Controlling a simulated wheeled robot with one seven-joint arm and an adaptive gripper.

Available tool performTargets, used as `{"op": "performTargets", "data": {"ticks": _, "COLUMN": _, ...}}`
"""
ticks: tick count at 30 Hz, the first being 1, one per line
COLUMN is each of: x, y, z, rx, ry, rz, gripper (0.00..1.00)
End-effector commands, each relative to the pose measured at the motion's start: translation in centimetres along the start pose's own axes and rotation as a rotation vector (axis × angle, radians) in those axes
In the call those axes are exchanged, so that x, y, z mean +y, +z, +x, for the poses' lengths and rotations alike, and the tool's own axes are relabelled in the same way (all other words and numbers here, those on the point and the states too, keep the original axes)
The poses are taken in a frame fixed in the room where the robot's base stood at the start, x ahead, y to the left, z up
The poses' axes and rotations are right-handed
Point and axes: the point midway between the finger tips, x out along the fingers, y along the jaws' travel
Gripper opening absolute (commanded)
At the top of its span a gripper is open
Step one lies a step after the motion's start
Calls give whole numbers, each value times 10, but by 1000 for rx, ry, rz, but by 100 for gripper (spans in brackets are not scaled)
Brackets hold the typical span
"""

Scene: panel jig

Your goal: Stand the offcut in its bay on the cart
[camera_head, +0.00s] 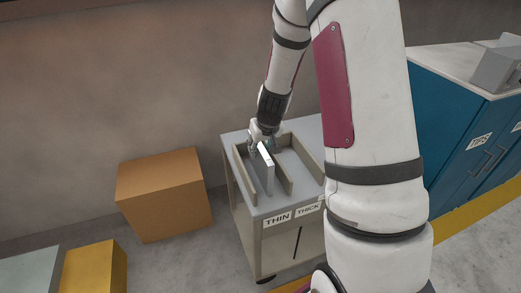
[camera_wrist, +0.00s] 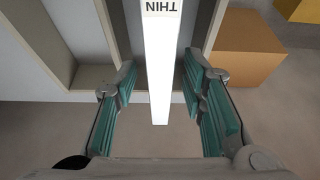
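The offcut (camera_head: 266,157) is a thin panel with a white edge, standing upright in the left bay of the cart (camera_head: 258,207), behind the THIN label (camera_head: 277,218). Its lower edge appears to be at the bay floor. In the wrist view the offcut (camera_wrist: 160,75) runs between the fingers, with THIN lettering at its upper end. My gripper (camera_head: 264,142) is at the offcut's far end. In the wrist view its teal pads (camera_wrist: 160,95) stand on both sides of the offcut, with a visible gap on each side. The gripper is open.
The right bay, behind the THICK label (camera_head: 308,209), looks empty; a divider (camera_head: 284,174) separates the bays. A brown box (camera_head: 163,195) stands left of the cart and a yellow box (camera_head: 93,268) lies further left. A blue cabinet (camera_head: 450,125) stands at the right.

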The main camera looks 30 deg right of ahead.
Motion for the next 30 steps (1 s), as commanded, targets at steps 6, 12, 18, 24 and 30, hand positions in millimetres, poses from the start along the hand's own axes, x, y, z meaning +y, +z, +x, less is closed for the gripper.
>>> {"op": "performTargets", "data": {"ticks": 6, "x": -1, "y": -1, "z": -48, "rx": 5, "ry": 0, "rz": -2, "gripper": 38}}
{"op": "performTargets", "data": {"ticks": 12, "x": -1, "y": 0, "z": -84, "rx": 3, "ry": -1, "rz": -2, "gripper": 38}}
{"op": "performTargets", "data": {"ticks": 18, "x": -1, "y": 0, "z": -101, "rx": 1, "ry": -2, "rz": -1, "gripper": 38}}
{"op": "performTargets", "data": {"ticks": 24, "x": -23, "y": 6, "z": -140, "rx": 7, "ry": -39, "rz": -20, "gripper": 38}}
{"op": "performTargets", "data": {"ticks": 30, "x": -66, "y": 40, "z": -218, "rx": -1, "ry": -105, "rz": -70, "gripper": 38}}
